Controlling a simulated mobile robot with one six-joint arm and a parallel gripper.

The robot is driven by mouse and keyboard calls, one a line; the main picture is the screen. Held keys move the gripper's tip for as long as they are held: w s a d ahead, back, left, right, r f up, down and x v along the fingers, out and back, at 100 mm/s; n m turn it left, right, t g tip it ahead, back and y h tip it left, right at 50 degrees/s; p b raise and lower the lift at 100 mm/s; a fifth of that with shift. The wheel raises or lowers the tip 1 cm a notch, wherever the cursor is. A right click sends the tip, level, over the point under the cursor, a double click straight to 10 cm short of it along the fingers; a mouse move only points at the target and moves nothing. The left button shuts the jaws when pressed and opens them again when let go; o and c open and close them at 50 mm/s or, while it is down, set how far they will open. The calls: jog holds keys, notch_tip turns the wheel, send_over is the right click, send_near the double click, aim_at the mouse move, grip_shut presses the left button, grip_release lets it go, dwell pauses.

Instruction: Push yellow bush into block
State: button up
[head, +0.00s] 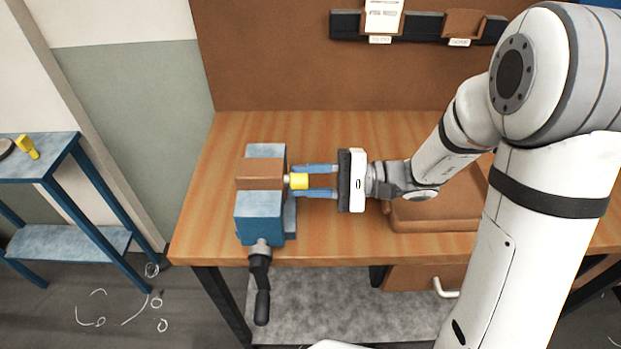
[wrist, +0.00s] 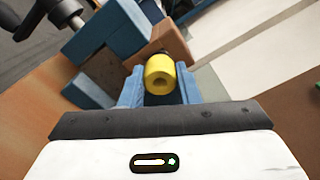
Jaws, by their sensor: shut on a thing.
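The yellow bush (head: 299,181) is a short cylinder at the right side of the brown block (head: 260,173). The block is held in the blue vise (head: 260,215) on the bench. A small light-coloured part shows between bush and block. My gripper (head: 306,181) comes from the right with its blue fingers on either side of the bush, shut on it. How far the bush is in the block cannot be told.
The vise handle (head: 261,290) hangs over the bench's front edge. A brown tray-like object (head: 430,218) lies under my arm on the wooden bench (head: 330,240). A blue side table (head: 45,165) at left carries another yellow object (head: 28,147).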

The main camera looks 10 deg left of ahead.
jog(key=shift+a, duration=0.3)
jog(key=o, duration=1.1)
jog(key=shift+o, duration=0.2)
jog(key=b+v, duration=0.1)
jog(key=v, duration=0.6)
jog(key=shift+d, duration=0.35)
